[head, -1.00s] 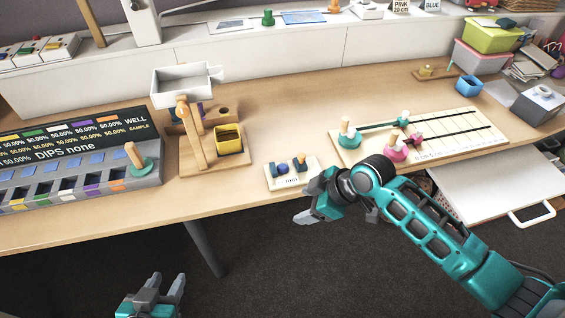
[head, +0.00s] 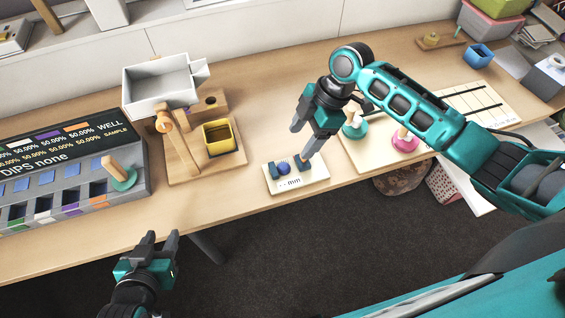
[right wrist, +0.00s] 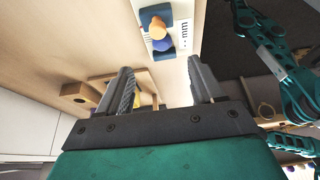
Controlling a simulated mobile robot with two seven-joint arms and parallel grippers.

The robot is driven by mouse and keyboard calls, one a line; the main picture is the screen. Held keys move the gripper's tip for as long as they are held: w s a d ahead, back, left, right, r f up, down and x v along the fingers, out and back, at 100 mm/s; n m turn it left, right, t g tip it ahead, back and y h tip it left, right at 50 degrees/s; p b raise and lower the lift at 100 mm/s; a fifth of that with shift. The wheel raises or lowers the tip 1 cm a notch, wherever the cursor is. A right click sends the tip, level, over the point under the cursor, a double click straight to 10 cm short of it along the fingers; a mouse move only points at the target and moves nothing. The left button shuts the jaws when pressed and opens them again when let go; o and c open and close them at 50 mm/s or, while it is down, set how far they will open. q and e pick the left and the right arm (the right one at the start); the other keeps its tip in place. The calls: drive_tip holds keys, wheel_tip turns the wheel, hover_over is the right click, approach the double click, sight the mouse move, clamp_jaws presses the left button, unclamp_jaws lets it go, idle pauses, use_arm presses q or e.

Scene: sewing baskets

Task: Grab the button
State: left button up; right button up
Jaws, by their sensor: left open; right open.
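A small white gauge plate marked "mm" (head: 312,180) lies on the table near its front edge. It carries a dark blue block (head: 272,169), a round blue piece (head: 284,170) and another dark piece partly hidden by a finger. In the right wrist view the plate (right wrist: 181,32) also shows a wooden knob (right wrist: 157,27) and a blue ball (right wrist: 161,45). I cannot tell which piece is the button. My right gripper (head: 301,143) is open and empty, pointing down above the plate's far side. My left gripper (head: 161,240) is open and empty, in front of the table edge.
A wooden stand with a yellow bin (head: 219,136) and a white tray (head: 160,85) stands left of the plate. The grey slotted console (head: 75,188) is further left. A slide board with teal and pink knobs (head: 404,141) lies right, partly behind my right arm.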

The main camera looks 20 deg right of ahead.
sight(285, 166)
drive_tip(key=x, duration=0.8)
drive_tip(key=shift+s+a+f, duration=0.2)
drive_tip(key=shift+a+f, duration=0.1)
drive_tip(key=shift+a, duration=0.05)
drive_tip(key=shift+c, duration=0.4)
drive_tip(key=c, duration=1)
